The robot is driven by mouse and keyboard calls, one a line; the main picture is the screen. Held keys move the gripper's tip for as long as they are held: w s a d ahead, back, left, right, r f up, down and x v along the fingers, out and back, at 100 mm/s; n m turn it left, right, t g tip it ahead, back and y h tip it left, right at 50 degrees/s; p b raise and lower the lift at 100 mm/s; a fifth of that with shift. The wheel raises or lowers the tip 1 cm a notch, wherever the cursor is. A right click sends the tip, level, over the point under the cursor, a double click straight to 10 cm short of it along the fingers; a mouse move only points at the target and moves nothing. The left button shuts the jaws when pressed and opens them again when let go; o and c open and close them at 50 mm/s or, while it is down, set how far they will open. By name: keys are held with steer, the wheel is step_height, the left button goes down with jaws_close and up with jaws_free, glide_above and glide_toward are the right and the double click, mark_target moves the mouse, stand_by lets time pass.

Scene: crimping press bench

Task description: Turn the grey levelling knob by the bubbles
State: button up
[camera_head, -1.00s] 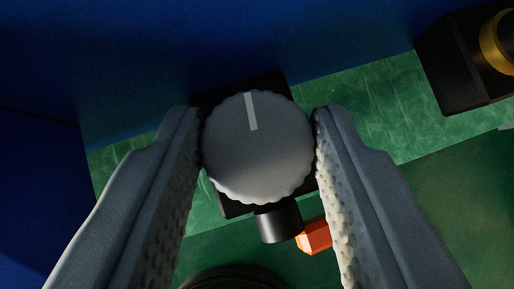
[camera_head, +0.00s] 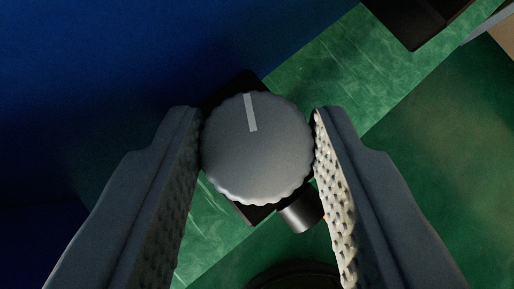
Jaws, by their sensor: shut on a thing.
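The grey levelling knob (camera_head: 257,160) sits in the middle of the view, seen face on. It has a scalloped rim and a pale index line pointing almost straight up in the picture. My gripper (camera_head: 258,140) is shut on it, with one textured finger at its left rim and one at its right. The knob stands on a black block (camera_head: 248,213) that is mostly hidden behind it. No bubbles can be made out.
A green strip (camera_head: 345,85) runs diagonally beside a blue surface (camera_head: 130,50). A black block (camera_head: 415,18) is at top right, and a dark round part (camera_head: 295,277) at the bottom edge.

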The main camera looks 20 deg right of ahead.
steer(key=shift+a+m+h, duration=0.1)
steer(key=shift+m+h, duration=0.5)
steer(key=shift+m, duration=0.3)
steer(key=o, duration=1)
steer(key=shift+n+y, duration=1.2)
steer(key=shift+n, duration=0.3)
steer(key=shift+d+n+y, duration=0.2)
steer(key=shift+n+y, duration=0.65)
steer(key=shift+n, duration=0.3)
steer(key=shift+d+n+y, duration=0.2)
steer(key=shift+n+y, duration=0.65)
steer(key=shift+n, duration=0.3)
